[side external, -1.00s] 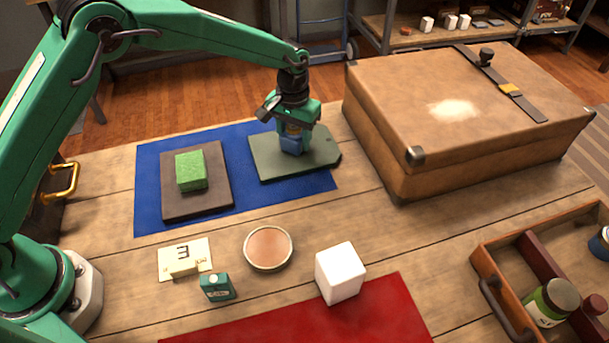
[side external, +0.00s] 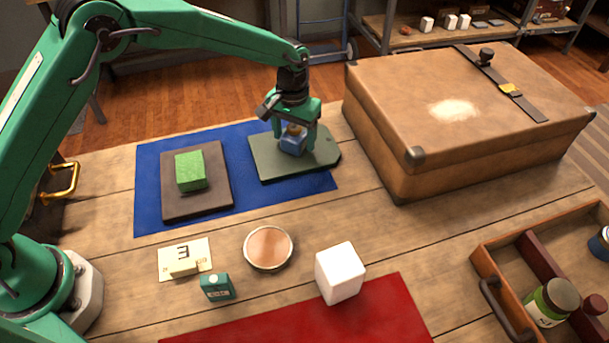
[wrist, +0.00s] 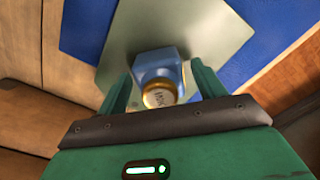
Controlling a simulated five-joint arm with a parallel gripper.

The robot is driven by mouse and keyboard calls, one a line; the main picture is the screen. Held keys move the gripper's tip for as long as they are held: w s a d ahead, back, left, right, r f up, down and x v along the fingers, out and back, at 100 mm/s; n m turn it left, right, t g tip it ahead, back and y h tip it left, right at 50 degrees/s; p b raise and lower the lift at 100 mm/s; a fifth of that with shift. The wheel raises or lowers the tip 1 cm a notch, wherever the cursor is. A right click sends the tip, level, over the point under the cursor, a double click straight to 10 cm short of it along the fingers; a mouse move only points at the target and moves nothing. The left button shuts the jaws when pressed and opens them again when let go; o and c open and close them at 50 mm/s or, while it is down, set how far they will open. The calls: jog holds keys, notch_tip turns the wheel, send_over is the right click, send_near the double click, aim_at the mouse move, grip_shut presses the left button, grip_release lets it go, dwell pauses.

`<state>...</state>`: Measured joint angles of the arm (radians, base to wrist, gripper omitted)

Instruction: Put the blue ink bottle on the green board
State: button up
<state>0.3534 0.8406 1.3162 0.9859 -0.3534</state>
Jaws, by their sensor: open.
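The blue ink bottle (side external: 293,141) stands upright on the green board (side external: 267,163), toward the board's back right part. Its tan cap (wrist: 158,95) faces the camera in the wrist view, where the blue body (wrist: 160,64) shows against the board (wrist: 123,32). My gripper (side external: 297,140) is open, with one finger on each side of the bottle. In the wrist view the two green fingers (wrist: 162,88) stand apart, with the bottle between them. Gaps show beside the cap; I cannot tell whether a finger touches the body.
The board lies on a blue mat (side external: 240,200), beside a brown board (side external: 222,207) bearing a green block (side external: 191,171). A large brown suitcase (side external: 470,110) stands close on the right. In front are a round dish (side external: 268,248), a white cube (side external: 340,272) and a small teal box (side external: 217,288).

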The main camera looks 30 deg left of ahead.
aim_at(294, 127)
notch_tip(294, 127, up, 11)
jog(key=shift+r, duration=0.35)
dwell(0.7)
jog(key=shift+s+a+r, duration=0.1)
jog(key=shift+a+r, duration=0.05)
jog(key=shift+r, duration=0.05)
jog(key=s+a+r+t, duration=0.3)
jog(key=s+a+r, duration=0.9)
jog(key=s+r, duration=0.1)
jog(key=s+a+f+t, duration=0.1)
jog(key=s+a, duration=0.2)
jog(key=s, duration=0.6)
jog(key=s+a+f+t, duration=0.1)
jog(key=s+a, duration=0.3)
jog(key=s, duration=0.5)
jog(key=shift+a+f+t, duration=0.25)
jog(key=shift+f+t, duration=0.05)
jog(key=shift+f, duration=0.3)
